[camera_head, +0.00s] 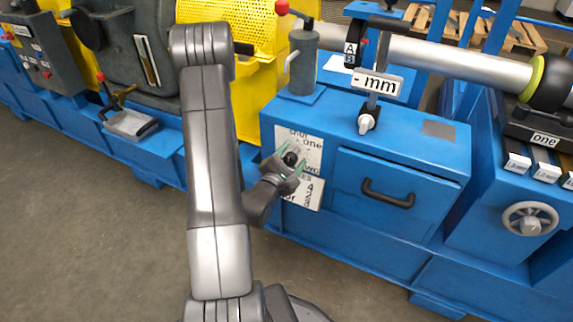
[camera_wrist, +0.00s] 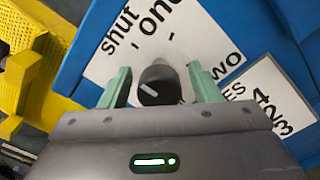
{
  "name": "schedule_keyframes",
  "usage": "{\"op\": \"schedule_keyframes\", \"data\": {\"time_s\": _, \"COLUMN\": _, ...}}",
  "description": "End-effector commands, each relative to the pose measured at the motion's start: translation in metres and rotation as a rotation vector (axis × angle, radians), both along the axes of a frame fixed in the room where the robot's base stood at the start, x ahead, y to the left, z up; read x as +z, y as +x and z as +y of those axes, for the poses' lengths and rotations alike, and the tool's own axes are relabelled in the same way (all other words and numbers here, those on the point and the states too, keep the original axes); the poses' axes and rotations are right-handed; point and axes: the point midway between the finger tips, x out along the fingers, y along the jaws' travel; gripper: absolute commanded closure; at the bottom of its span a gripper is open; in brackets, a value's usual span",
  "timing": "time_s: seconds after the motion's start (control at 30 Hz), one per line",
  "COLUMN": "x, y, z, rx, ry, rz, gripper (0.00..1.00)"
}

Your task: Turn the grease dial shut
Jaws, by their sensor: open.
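The grease dial is a dark round knob (camera_wrist: 158,84) with a short white line on its face, set on a white plate (camera_wrist: 150,42) lettered "shut", "one" and "two". In the head view the dial (camera_head: 291,158) sits on the front of the blue cabinet, left of the drawer. My gripper (camera_head: 285,167) is open in front of it. In the wrist view its two green fingers (camera_wrist: 160,80) stand on either side of the knob, with gaps visible. I cannot tell which mark the white line points to. My gripper hides part of the plate in the head view.
A drawer with a black handle (camera_head: 388,196) is right of the dial. Above are a small white-handled knob (camera_head: 366,123), a "mm" sign (camera_head: 376,84) and a grey cylinder with a lever (camera_head: 302,62). A handwheel (camera_head: 530,219) is at far right. Open floor lies in front.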

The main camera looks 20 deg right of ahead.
Motion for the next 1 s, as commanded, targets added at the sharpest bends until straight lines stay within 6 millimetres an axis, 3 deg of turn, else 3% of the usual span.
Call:
{"op": "schedule_keyframes", "data": {"time_s": 0.6, "x": -0.001, "y": -0.068, "z": 0.081, "rx": 0.005, "ry": -0.001, "rz": 0.007, "gripper": 0.43}}
{"op": "schedule_keyframes", "data": {"time_s": 1.0, "x": 0.0, "y": -0.088, "z": 0.103, "rx": 0.001, "ry": -0.001, "rz": 0.003, "gripper": 0.43}}
